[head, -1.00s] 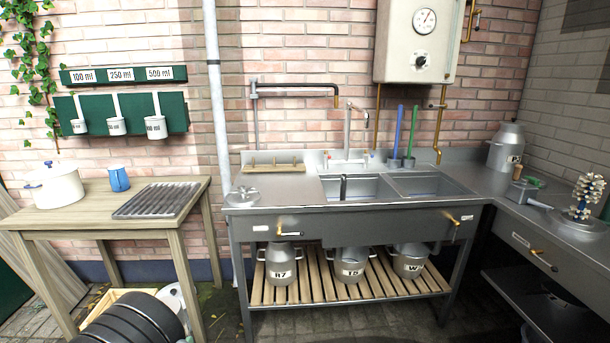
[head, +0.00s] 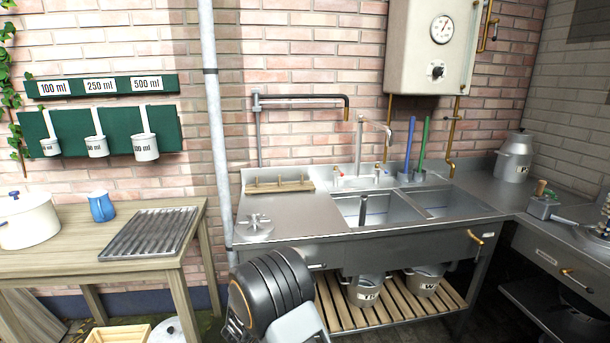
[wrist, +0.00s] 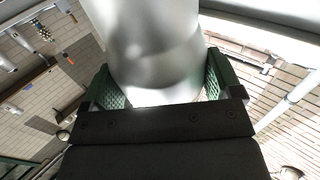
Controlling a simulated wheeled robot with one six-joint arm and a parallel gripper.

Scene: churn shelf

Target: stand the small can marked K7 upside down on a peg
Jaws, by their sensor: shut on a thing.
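In the wrist view my gripper (wrist: 165,85) is shut on a shiny metal can (wrist: 155,45), held between its green ridged pads. No mark shows on this side of the can, so I cannot tell whether it is K7. In the head view a wooden board with several short upright pegs (head: 279,184) lies at the back left of the steel counter, left of the sink. My dark ribbed arm (head: 270,292) stands in front of the counter's lower left. My gripper and the held can cannot be made out there.
Two marked cans (head: 365,292) (head: 424,281) stand on the slatted lower shelf (head: 380,312); my arm hides its left end. A metal lid (head: 254,222) lies on the counter's front left. The sink (head: 375,208) and tap are right of the pegs. A wooden table (head: 70,240) stands left.

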